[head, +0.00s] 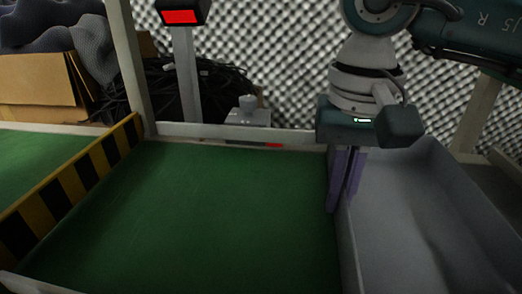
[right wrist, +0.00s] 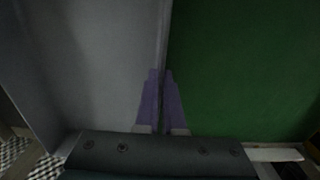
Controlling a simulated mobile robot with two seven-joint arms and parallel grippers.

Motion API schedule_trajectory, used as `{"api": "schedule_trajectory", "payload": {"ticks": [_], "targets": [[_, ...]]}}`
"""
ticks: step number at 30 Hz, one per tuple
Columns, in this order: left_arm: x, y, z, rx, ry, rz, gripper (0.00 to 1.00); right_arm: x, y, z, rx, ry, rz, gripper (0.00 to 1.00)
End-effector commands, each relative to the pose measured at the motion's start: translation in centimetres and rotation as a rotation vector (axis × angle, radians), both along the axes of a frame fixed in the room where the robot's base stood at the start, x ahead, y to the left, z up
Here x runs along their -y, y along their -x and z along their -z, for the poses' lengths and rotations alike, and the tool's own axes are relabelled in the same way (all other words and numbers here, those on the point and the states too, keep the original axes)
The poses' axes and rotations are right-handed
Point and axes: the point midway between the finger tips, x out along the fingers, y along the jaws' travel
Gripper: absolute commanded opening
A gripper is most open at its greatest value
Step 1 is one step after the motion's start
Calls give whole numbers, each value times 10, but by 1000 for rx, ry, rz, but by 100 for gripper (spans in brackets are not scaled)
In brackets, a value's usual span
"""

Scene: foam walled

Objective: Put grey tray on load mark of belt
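The grey tray (head: 425,215) is a large, deep open box at the right of the head view, beside the green belt (head: 190,215). It fills the left of the right wrist view (right wrist: 85,65), and its inside looks empty. My right gripper (head: 342,208) points down at the tray's left wall. Its purple fingers (right wrist: 161,72) stand on either side of that thin wall, close together, and look shut on it. The tray's near end is cut off. I cannot make out a load mark on the belt's bare surface. My left gripper is out of view.
A yellow-and-black striped barrier (head: 75,180) runs along the belt's left side. A pale rail (head: 240,133) crosses its far end, with a post carrying a red display (head: 181,16) behind. A cardboard box (head: 40,88) and black cables (head: 150,90) lie beyond.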

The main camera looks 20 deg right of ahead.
Motion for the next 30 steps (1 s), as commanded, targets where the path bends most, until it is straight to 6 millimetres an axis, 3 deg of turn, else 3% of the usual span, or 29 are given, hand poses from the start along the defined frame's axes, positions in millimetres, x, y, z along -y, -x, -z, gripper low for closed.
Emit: {"api": "schedule_trajectory", "payload": {"ticks": [1,7,17,30], "targets": [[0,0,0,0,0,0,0,0,0,0,0,0,0,12],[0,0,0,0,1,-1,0,0,0,0,-1,1,1,34],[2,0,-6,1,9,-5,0,0,0,-6,-1,1,1,35],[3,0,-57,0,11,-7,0,0,0,-98,2,1,1,35]]}}
